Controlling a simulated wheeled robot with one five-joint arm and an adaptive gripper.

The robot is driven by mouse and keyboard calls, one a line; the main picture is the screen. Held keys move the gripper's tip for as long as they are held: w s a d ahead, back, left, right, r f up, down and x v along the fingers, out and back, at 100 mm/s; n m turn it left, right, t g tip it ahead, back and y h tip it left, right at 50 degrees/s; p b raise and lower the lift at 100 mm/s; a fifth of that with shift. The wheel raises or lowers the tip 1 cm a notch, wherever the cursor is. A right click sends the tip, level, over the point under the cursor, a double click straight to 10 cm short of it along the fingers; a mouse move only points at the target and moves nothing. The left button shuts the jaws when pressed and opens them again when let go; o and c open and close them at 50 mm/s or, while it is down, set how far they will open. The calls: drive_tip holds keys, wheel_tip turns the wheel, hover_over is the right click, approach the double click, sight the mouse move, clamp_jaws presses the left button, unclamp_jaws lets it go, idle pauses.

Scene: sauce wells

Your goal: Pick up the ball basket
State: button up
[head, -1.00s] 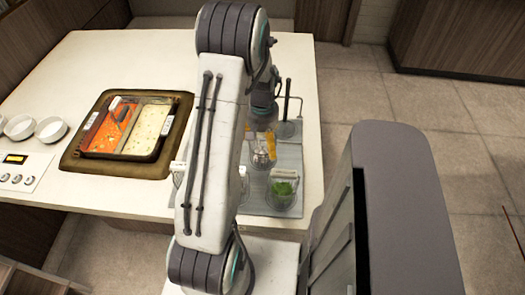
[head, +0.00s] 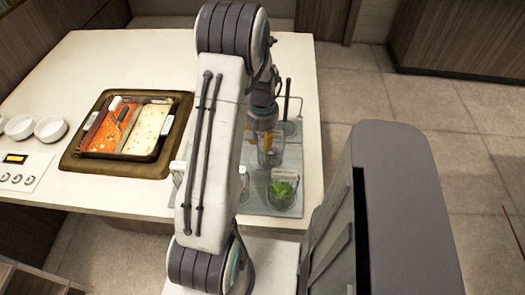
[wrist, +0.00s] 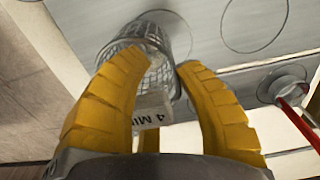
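A wire mesh basket (wrist: 150,42) with a pale tag reading "4 MI…" (wrist: 152,108) stands on the grey plate in the wrist view. Its contents cannot be made out, so I cannot tell whether it is the ball basket. My gripper (wrist: 160,62) has its yellow fingers spread, one on each side of the basket's near side and tag. Contact is not clear. In the head view my gripper (head: 267,143) is over the grey plate (head: 240,207), partly hidden by my arm. A basket with green contents (head: 284,188) stands nearer the front.
A brown-edged tray (head: 75,160) with orange and pale sauce wells (head: 150,125) lies on the white counter at left. White bowls (head: 50,130) and a control panel (head: 20,172) are farther left. A red rod (wrist: 298,122) shows at right in the wrist view.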

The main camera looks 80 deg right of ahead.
clamp_jaws()
drive_tip(key=shift+r, duration=0.15)
idle(0.4)
wheel_tip(320, 180, up, 10)
drive_tip(key=shift+f, duration=0.1)
idle(0.4)
